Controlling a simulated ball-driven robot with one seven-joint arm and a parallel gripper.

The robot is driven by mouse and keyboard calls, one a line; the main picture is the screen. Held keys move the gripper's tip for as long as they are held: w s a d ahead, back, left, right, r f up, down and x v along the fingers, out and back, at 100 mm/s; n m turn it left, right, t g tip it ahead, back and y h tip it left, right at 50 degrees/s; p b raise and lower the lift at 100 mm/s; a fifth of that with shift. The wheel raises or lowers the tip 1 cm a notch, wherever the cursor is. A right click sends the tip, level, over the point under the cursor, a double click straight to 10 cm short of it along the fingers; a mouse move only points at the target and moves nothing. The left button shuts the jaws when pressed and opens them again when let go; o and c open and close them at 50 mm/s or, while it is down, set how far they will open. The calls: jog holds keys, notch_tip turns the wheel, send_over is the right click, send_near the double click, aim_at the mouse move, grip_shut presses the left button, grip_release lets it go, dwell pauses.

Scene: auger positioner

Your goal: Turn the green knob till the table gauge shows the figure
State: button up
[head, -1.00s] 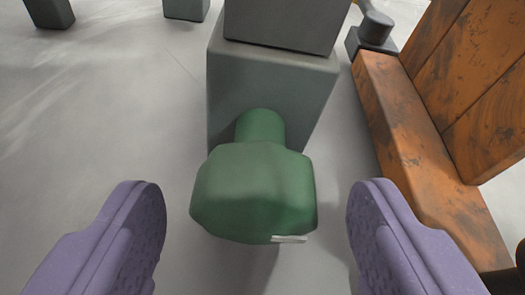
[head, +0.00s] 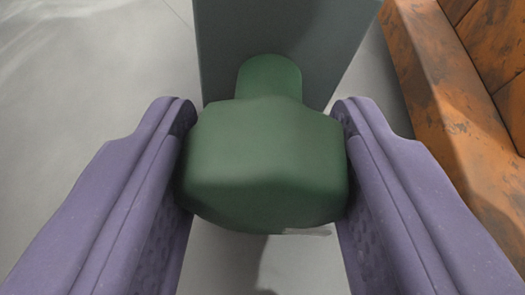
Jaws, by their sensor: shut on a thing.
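The green knob (head: 262,165) is a chunky, many-sided grip on a short green shaft (head: 268,78). The shaft comes out of the face of a dark grey block. A small pale mark (head: 306,232) shows at the knob's lower right edge. My gripper (head: 262,150) has purple padded fingers, one on each side of the knob, and is shut on it. The table gauge and its figure are not in view.
The dark grey block (head: 330,45) stands behind the knob. A worn orange-brown beam structure (head: 445,120) runs close along the right side. The pale grey floor (head: 90,70) is clear on the left.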

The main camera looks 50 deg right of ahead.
jog(key=m+t+y, duration=0.1)
jog(key=m, duration=0.1)
jog(key=shift+f+m+y+b, duration=0.1)
jog(key=shift+m+y+b, duration=0.2)
jog(key=shift+b, duration=0.1)
jog(key=shift+d+f+m+t+y+b, duration=0.1)
jog(key=shift+m+t+y+b, duration=0.4)
jog(key=shift+m+b, duration=0.55)
jog(key=shift+s+m+t+b, duration=0.1)
jog(key=shift+m+t+b, duration=0.4)
jog(key=shift+m+b, duration=0.15)
jog(key=o, duration=1)
